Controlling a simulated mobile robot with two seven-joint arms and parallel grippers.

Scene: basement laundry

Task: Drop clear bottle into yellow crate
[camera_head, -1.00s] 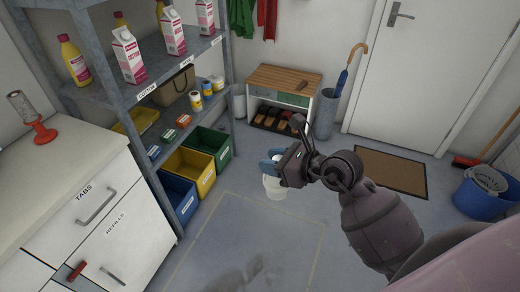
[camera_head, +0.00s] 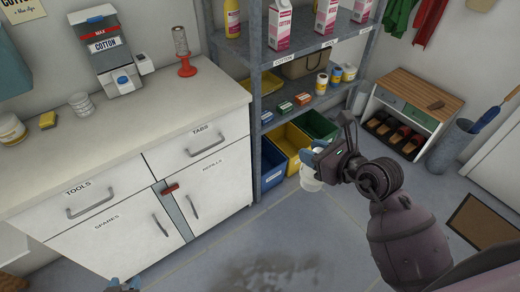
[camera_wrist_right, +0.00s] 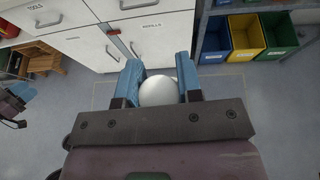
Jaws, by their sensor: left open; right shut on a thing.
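My right gripper (camera_head: 316,158) is shut on a whitish, pale bottle (camera_head: 310,178). In the right wrist view the bottle shows as a round white shape (camera_wrist_right: 158,92) between the two blue fingers. Its lower part and any label are hidden there. The yellow crate (camera_head: 292,163) stands on the floor under the shelf, between a blue and a green crate. In the head view the bottle overlaps the crate's right side; it is held in front of it, not in it. The yellow crate (camera_wrist_right: 248,53) is at the upper right of the wrist view. My left gripper (camera_head: 122,285) is open and empty at the bottom edge.
The blue crate (camera_head: 271,178) and green crate (camera_head: 318,125) flank the yellow one. The grey shelf (camera_head: 258,52) rises above them. A white cabinet (camera_head: 215,180) with a counter stands left. A shoe bench (camera_head: 410,112) is right. The floor in front is clear.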

